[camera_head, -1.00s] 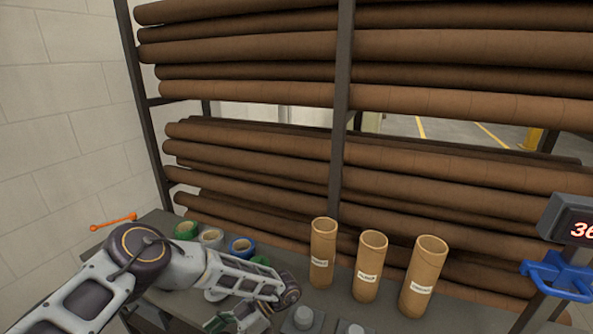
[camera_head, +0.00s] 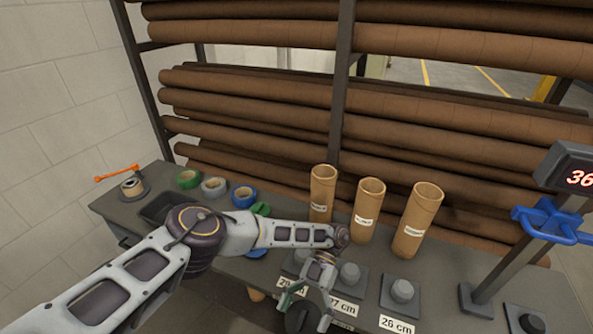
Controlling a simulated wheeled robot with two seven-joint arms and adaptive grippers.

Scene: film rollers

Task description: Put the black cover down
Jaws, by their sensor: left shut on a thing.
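My left gripper (camera_head: 305,309) hangs low at the bottom middle, with its fingers pointing down. It is shut on a dark round piece, the black cover (camera_head: 302,318), which is partly cut off by the frame's lower edge. The cover is in front of the grey stands and their size labels; whether it touches anything is not clear. My right gripper is not in view.
Three cardboard tubes (camera_head: 322,193) stand upright behind grey knobbed stands (camera_head: 402,291) with labels such as "26 cm". Tape rolls (camera_head: 244,197) lie at the table's left. A blue-handled device (camera_head: 551,222) stands right. Racked long rolls (camera_head: 440,110) fill the back.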

